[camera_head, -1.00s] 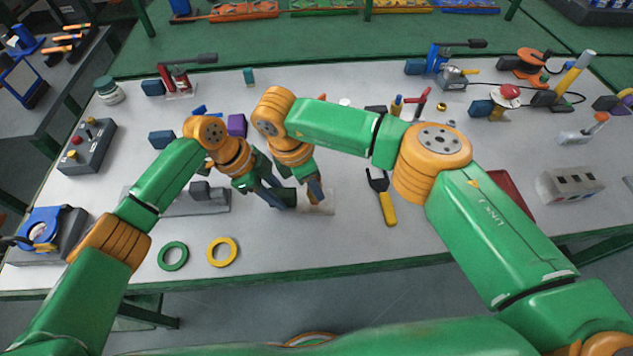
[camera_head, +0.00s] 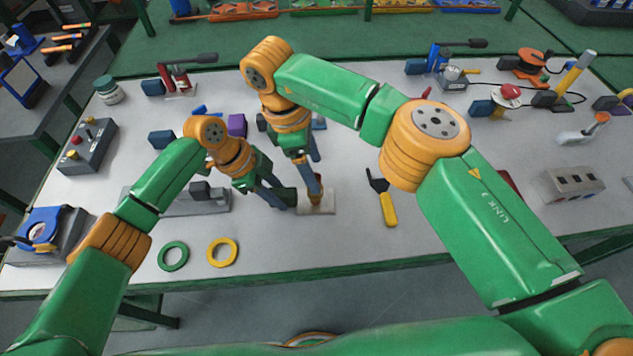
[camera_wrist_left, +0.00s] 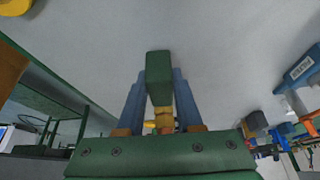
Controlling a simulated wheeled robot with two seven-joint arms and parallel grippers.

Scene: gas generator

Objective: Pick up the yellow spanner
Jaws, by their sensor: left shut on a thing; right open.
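The yellow spanner (camera_head: 387,207) lies flat on the white table, right of both grippers, with its dark open jaw pointing away from me and its yellow handle towards me. Nothing touches it. My left gripper (camera_head: 277,194) is low over the table, shut on a dark green block-like piece (camera_head: 288,198). In the left wrist view this green piece (camera_wrist_left: 159,78) sits between the blue fingers, with a yellow part below it. My right gripper (camera_head: 316,158) is open, above an upright orange-brown piece (camera_head: 316,190) on a pale plate (camera_head: 322,208). I cannot tell whether they touch.
A green ring (camera_head: 173,256) and a yellow ring (camera_head: 222,252) lie near the front edge. A grey fixture (camera_head: 200,205) stands left of my left gripper. A control box (camera_head: 87,146) is at the left. The table around the spanner is clear, under my right arm.

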